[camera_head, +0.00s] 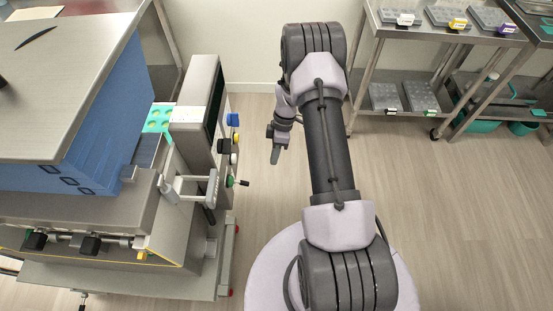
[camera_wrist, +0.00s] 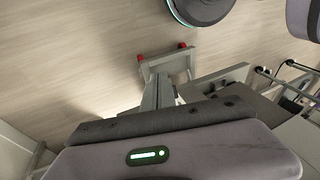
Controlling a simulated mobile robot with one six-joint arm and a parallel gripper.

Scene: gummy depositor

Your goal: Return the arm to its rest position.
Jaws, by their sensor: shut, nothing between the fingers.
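My arm reaches up from my round base in the head view and bends at a far elbow. My gripper (camera_head: 275,157) hangs down beyond the forearm, between the depositor machine and the metal shelf rack. Its dark fingers are together, with nothing between them. It is in free air, apart from the machine.
The depositor machine (camera_head: 205,130) stands left, with coloured knobs (camera_head: 234,140) facing the arm and a teal mould (camera_head: 157,120) behind its panel. A shelf rack (camera_head: 365,75) with grey trays stands back right. Wood floor (camera_head: 460,210) is clear at right.

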